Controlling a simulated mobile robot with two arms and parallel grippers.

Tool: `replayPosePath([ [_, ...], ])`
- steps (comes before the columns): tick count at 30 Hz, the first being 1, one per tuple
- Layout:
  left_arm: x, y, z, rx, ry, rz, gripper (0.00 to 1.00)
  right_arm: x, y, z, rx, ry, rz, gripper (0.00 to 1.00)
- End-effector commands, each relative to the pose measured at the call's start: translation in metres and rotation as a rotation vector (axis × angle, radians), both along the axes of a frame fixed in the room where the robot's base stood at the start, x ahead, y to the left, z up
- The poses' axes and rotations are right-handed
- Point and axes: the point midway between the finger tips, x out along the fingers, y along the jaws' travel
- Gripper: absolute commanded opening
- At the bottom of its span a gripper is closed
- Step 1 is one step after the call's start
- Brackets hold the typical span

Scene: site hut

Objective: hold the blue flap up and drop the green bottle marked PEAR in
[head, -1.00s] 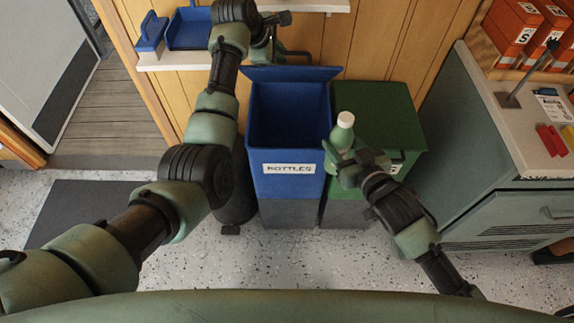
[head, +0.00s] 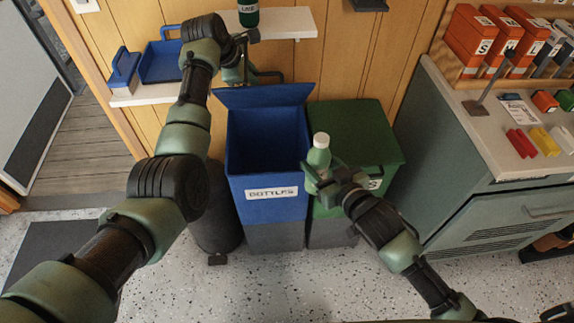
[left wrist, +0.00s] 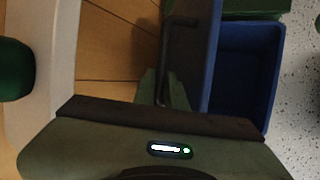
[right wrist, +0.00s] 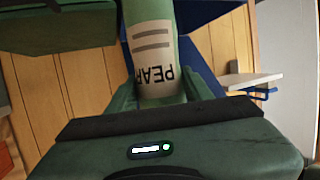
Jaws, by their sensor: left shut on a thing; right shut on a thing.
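The blue bin (head: 266,210), labelled BOTTLES, stands against the wood wall with its blue flap (head: 262,96) raised at the back, leaving the opening uncovered. My left gripper (head: 250,77) is shut on the flap's dark handle (head: 268,76); the handle also shows between its fingers in the left wrist view (left wrist: 165,60). My right gripper (head: 319,176) is shut on the light green bottle (head: 318,154) with a pale cap, held upright right of the blue opening, by the green bin. PEAR is readable on the bottle in the right wrist view (right wrist: 153,60).
A green bin (head: 362,140) with a closed lid stands right of the blue one. A shelf (head: 290,20) with a dark green bottle (head: 248,15) is behind. A blue tray (head: 162,62) sits on the left shelf. A cabinet (head: 500,215) stands right.

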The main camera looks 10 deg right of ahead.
Motion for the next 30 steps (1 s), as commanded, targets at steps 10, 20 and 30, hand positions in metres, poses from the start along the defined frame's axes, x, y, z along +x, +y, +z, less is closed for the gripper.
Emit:
replayPosePath([
  [10,-0.002,-0.007,0.002,-0.008,-0.002,-0.012,0.0,0.061,0.026,0.0,0.001,-0.004,-0.029,0.18],
  [20,-0.002,-0.007,0.002,-0.008,-0.002,-0.012,0.0,0.127,0.051,-0.003,0.0,-0.003,-0.028,0.18],
  [30,-0.002,-0.008,0.001,-0.008,-0.001,-0.012,0.0,0.122,0.049,-0.065,0.0,0.001,-0.029,0.18],
])
